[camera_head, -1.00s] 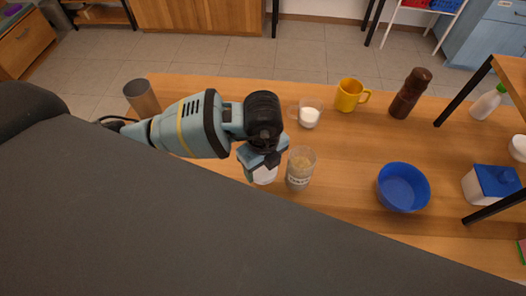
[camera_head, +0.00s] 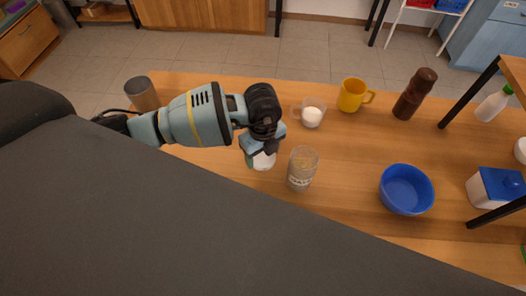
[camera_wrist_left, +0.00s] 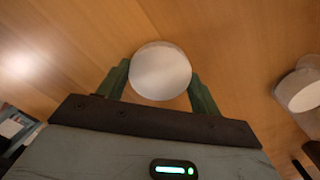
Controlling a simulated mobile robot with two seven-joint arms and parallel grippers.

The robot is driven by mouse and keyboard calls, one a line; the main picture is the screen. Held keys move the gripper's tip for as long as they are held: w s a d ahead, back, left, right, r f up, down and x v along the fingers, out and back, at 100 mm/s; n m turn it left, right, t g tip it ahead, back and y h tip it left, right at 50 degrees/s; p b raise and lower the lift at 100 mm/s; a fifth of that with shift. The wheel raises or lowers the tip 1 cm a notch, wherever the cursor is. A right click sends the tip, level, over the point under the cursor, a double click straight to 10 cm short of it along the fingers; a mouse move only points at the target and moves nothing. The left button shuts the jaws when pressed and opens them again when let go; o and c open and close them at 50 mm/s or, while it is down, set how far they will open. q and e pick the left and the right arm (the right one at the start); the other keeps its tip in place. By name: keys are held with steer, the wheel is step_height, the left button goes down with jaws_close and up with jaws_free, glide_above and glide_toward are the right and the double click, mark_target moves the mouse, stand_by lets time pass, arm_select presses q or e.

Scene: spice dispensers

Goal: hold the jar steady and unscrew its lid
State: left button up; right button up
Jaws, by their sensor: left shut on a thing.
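A clear glass jar (camera_head: 302,168) with pale brown contents and a label stands upright on the table in the head view. I see no lid on its top. My left gripper (camera_head: 260,155) is just left of the jar and apart from it. It is shut on a white round lid (camera_head: 264,161), which also shows between the two green fingers in the wrist view (camera_wrist_left: 160,71). What lies beneath the lid is hidden. My right gripper is not in view.
A glass cup of white powder (camera_head: 312,116), a yellow mug (camera_head: 351,95) and a brown bottle (camera_head: 414,94) stand behind. A blue bowl (camera_head: 406,190) is right of the jar. A grey-brown cylinder (camera_head: 142,94) stands at left. The wood between jar and bowl is clear.

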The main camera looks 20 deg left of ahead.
mark_target(263, 155)
arm_select(q)
steer(key=o, duration=1.1)
steer(key=shift+f, duration=0.1)
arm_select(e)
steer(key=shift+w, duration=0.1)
arm_select(q)
step_height(263, 155, up, 12)
steer(key=p, duration=0.1)
steer(key=shift+r, duration=0.2)
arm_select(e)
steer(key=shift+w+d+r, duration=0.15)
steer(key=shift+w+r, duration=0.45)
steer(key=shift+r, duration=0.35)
arm_select(q)
steer(key=shift+s+f, duration=0.1)
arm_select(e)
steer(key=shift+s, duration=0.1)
